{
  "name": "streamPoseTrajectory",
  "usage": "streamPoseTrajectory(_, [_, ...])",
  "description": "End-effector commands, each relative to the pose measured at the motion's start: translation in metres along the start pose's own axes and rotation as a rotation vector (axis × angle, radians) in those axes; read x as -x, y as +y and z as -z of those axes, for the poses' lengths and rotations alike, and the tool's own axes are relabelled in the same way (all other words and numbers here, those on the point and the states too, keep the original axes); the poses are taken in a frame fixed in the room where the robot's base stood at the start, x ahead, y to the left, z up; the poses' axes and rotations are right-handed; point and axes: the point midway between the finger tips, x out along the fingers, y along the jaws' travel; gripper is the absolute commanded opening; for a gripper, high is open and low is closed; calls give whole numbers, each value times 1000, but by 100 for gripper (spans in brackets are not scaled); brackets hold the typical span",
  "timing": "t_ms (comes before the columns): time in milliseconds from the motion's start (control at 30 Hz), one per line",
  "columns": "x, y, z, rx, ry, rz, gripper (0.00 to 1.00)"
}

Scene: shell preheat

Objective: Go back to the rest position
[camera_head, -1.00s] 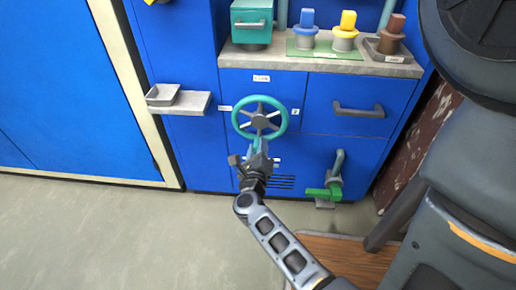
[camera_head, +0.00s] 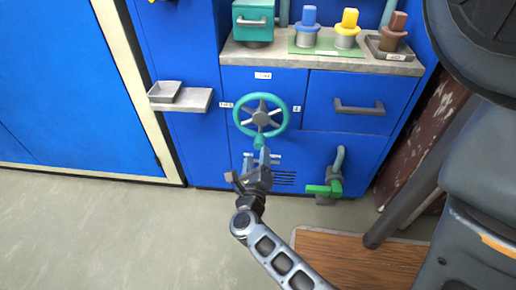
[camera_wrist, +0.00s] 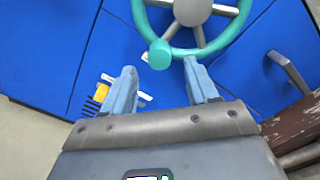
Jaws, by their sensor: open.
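My gripper (camera_head: 256,160) is open and empty, in front of the blue cabinet. It is just below the teal handwheel (camera_head: 262,101) in the head view. In the wrist view my two blue-grey fingers stand apart (camera_wrist: 160,78). The handwheel (camera_wrist: 239,28) lies beyond them, its round teal knob (camera_wrist: 160,54) at the bottom of its rim. The knob shows between the fingertips in the picture, with no finger closed on it. In the head view the knob (camera_head: 259,141) shows just above my fingertips.
A drawer handle (camera_head: 359,107) sticks out right of the wheel. A green-handled valve (camera_head: 324,189) is at the lower right. A grey shelf with a small tray (camera_head: 164,90) juts out at left. A wooden surface (camera_head: 350,262) is at bottom right. The floor at left is clear.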

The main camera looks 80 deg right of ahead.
Motion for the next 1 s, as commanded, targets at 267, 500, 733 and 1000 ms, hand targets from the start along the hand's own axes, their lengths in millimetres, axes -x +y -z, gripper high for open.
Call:
streamPoseTrajectory(267, [18, 0, 0, 0, -1, 0, 58])
streamPoseTrajectory(500, [18, 0, 0, 0, -1, 0, 58])
streamPoseTrajectory(733, [18, 0, 0, 0, -1, 0, 58])
streamPoseTrajectory(1000, [50, 11, -13, 116, -87, -90, 58])
